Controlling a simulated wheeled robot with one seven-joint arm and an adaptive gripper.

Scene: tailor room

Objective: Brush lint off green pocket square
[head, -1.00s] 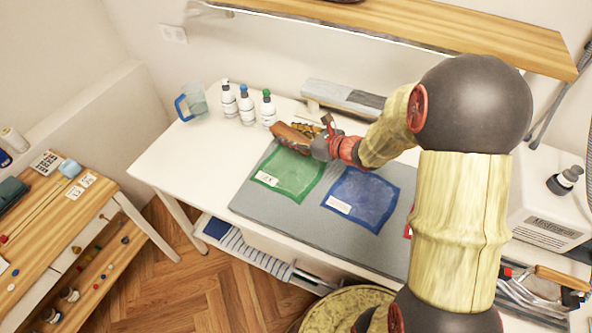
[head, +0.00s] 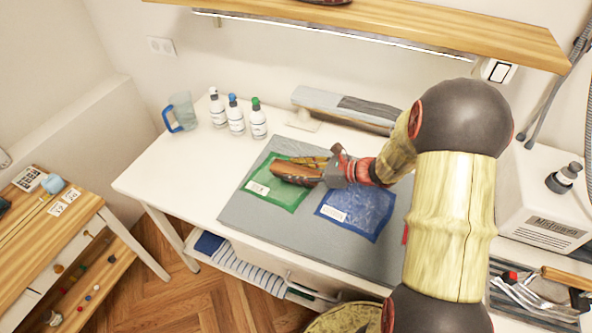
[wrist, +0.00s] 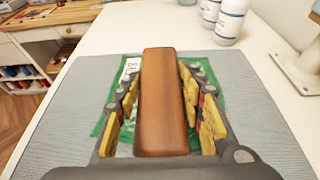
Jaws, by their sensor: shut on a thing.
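The green pocket square (head: 270,193) lies flat on the grey mat (head: 246,209), with a white label near its left edge. My gripper (head: 312,170) is over its right part, shut on a brown wooden brush (head: 291,174). In the wrist view the brush (wrist: 162,100) lies lengthwise between the yellow finger pads, over the green cloth (wrist: 103,128). The brush hides the middle of the cloth, and its underside is out of sight, so I cannot tell whether it touches the cloth. No lint can be made out.
A blue pocket square (head: 358,208) with a label lies to the right on the mat. Several bottles (head: 236,118) and a jug (head: 182,112) stand at the back left. The table's left end is clear.

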